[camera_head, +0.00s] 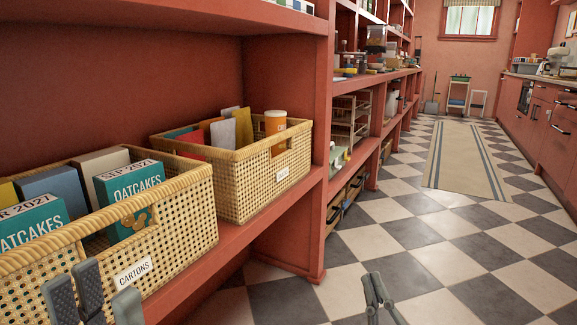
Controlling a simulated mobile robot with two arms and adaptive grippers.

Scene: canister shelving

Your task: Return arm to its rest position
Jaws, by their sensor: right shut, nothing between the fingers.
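My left gripper (105,300) is at the bottom left, in front of the near wicker basket (185,225) labelled "CARTONS". Its dark grey fingers stand apart with nothing visible between them; I cannot tell if they touch the basket. My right gripper (375,292) is at the bottom centre, over the checkered floor and clear of the shelf. Its fingers are together and empty. Most of both arms is out of the frame.
The near basket holds teal oatcakes boxes (128,200) and other cartons. A second basket (240,185) with an orange-brown canister (275,122) stands behind it on the red shelf (240,245). The floor (455,255) to the right is clear, with a runner rug (465,165) beyond.

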